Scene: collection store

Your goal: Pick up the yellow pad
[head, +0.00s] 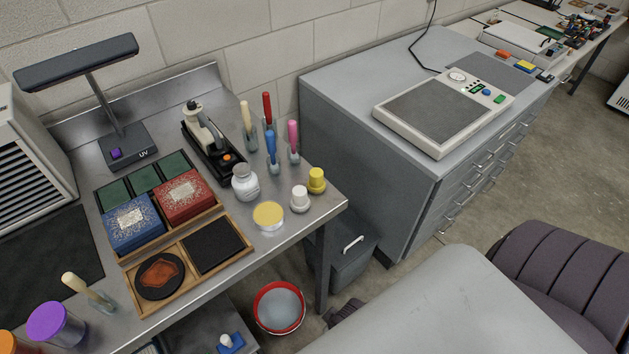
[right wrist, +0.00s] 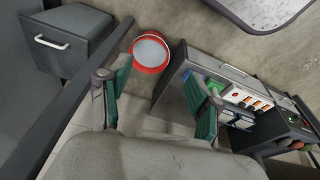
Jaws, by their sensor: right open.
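The yellow pad (head: 525,66) is a small flat block on top of the grey drawer cabinet, toward its far right end in the head view. The yellow pad does not show in the right wrist view. My left gripper is in neither view.
A pale device with a grey plate (head: 440,112) sits on the grey cabinet (head: 345,85), left of the pads. The steel bench (head: 305,235) holds a lamp, brushes, jars and boxes. A red-rimmed bucket (head: 280,308) stands on the floor, also visible in the right wrist view (right wrist: 151,52).

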